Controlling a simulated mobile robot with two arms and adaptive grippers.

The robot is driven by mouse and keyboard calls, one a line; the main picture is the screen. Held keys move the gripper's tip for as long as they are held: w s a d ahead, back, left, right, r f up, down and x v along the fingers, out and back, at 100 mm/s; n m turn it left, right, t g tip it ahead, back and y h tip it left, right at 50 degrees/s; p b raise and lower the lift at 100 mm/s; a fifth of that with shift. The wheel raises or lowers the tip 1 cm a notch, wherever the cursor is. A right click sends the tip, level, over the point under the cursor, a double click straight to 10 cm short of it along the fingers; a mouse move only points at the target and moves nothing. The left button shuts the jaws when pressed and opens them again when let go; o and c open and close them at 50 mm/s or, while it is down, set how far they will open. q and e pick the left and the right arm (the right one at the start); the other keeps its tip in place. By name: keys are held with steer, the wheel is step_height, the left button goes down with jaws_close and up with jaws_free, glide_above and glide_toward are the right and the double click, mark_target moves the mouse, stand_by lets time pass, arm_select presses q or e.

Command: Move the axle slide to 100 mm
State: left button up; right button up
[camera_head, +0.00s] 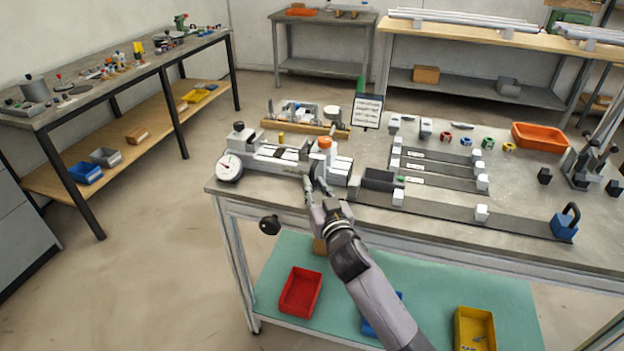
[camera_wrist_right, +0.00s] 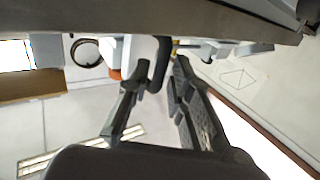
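The jig (camera_head: 290,155) stands at the left end of the metal workbench, with a white dial gauge (camera_head: 229,168) at its left and an orange knob (camera_head: 324,144) on top. I cannot pick out the axle slide for certain, and its scale reading is too small to read. My right gripper (camera_head: 318,181) is at the front of the jig, just below the orange knob. In the right wrist view its fingers (camera_wrist_right: 160,88) stand apart on either side of a dark curved handle (camera_wrist_right: 160,62). Whether they press on it is unclear. My left gripper is not in view.
Right of the jig lie dark rails (camera_head: 440,211) with white blocks. A blue padlock-shaped block (camera_head: 564,223) and an orange tray (camera_head: 540,137) stand farther right. A small sign (camera_head: 367,110) stands behind. A dark knob (camera_head: 269,225) sticks out at the bench front. Bins (camera_head: 301,292) sit below.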

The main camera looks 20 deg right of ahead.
steer(key=shift+w, duration=1.45)
jaws_close()
